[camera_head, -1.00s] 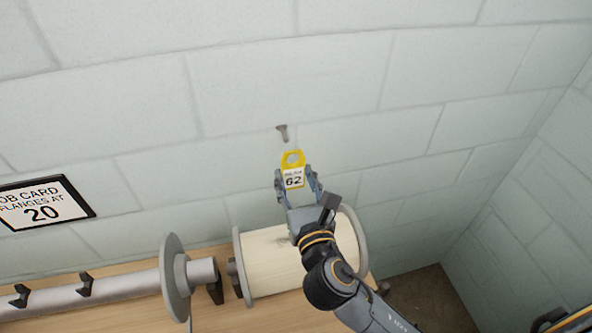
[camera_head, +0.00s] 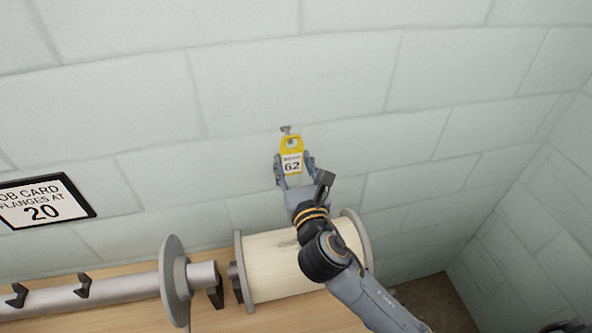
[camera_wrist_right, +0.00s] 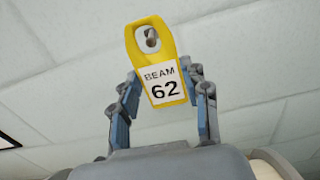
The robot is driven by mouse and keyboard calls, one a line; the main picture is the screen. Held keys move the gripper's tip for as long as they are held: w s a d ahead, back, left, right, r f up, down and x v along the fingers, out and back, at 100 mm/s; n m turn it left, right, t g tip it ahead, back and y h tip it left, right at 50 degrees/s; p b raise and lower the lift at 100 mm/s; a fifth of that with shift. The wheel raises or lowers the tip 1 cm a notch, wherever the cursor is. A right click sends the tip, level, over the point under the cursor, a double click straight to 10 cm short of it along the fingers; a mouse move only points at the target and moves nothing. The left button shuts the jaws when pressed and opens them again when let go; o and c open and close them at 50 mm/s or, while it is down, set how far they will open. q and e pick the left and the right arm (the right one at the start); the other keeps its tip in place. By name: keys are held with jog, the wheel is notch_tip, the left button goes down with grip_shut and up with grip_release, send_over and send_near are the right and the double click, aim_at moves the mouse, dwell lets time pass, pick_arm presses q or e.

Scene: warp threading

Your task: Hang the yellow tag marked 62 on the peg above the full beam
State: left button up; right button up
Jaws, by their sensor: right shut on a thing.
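My right gripper (camera_head: 293,173) is shut on the yellow tag (camera_head: 291,145), whose white label reads 62. The tag is upright in front of the wall; in the right wrist view the tag (camera_wrist_right: 144,50) reads BEAM 62. The grey peg (camera_head: 286,129) on the wall shows at the tag's top edge. In the right wrist view the peg's end (camera_wrist_right: 151,38) appears within the tag's hole; I cannot tell how deep it reaches. The full beam (camera_head: 290,262), wound with cream yarn, lies below, partly hidden by my right arm. My left gripper is not in view.
A job card sign (camera_head: 43,203) reading FLANGES AT 20 is on the wall at left. A bare grey beam (camera_head: 110,293) with a flange (camera_head: 176,280) lies left of the full beam on a wooden surface. The wall around the peg is clear.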

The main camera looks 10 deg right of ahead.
aim_at(292, 160)
jog(key=shift+w+f+b, duration=0.15)
jog(key=shift+w+b, duration=0.5)
jog(key=shift+w, duration=0.9)
jog(key=shift+w+f, duration=0.3)
jog(key=shift+w, duration=0.2)
jog(key=shift+w+f+p, duration=0.1)
jog(key=shift+f+p, duration=0.05)
jog(key=shift+p, duration=0.15)
jog(key=o, duration=1)
